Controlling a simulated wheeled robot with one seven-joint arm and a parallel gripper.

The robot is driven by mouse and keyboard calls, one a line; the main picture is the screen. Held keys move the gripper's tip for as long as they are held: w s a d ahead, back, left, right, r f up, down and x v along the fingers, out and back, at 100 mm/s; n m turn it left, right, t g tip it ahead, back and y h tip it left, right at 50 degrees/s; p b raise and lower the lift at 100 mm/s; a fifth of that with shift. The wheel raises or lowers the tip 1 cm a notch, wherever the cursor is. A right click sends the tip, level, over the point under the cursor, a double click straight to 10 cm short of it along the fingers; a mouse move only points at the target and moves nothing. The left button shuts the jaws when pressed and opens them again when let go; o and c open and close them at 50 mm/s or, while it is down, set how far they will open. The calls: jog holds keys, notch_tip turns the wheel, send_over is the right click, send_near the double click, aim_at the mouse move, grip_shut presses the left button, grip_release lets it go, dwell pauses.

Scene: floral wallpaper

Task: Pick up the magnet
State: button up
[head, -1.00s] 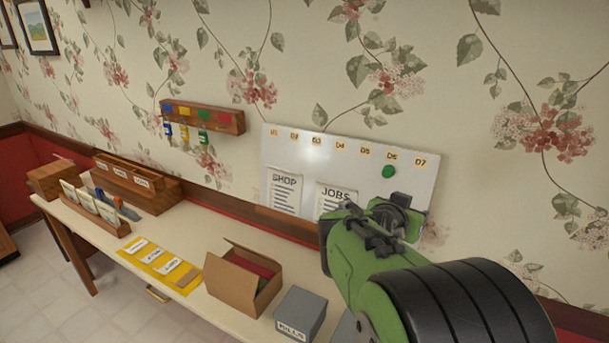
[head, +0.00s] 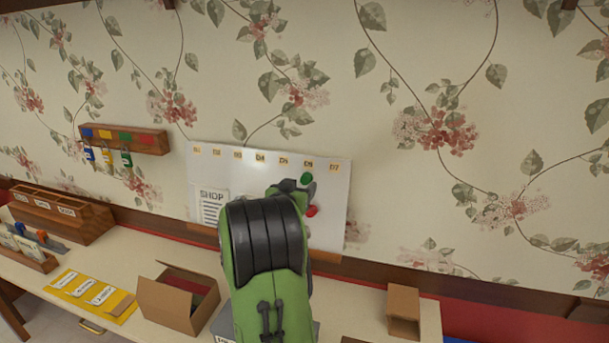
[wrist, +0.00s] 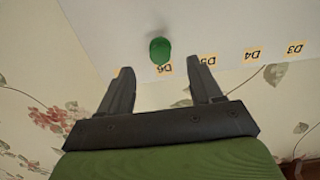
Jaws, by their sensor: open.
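A round green magnet (head: 306,178) is on the whiteboard (head: 335,190) on the wall, just below the D6 label. A red magnet (head: 312,211) is on the board below it. In the wrist view the green magnet (wrist: 160,50) is in front of the gap between my fingers, apart from both. My gripper (wrist: 162,70) is open and empty, near the board. In the head view my green and black arm hides most of the gripper and part of the board. The red magnet is not visible in the wrist view.
A table (head: 240,259) runs along the wall below, with an open cardboard box (head: 165,305), a yellow mat (head: 122,305) and a small brown box (head: 403,312). A key rack (head: 125,140) hangs left of the board. The wall right of the board is clear.

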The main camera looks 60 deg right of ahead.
aim_at(305, 180)
jog(key=p+x, duration=0.2)
jog(key=x, duration=0.4)
jog(key=shift+a, duration=0.15)
jog(key=shift+c, duration=0.8)
jog(key=c, duration=0.9)
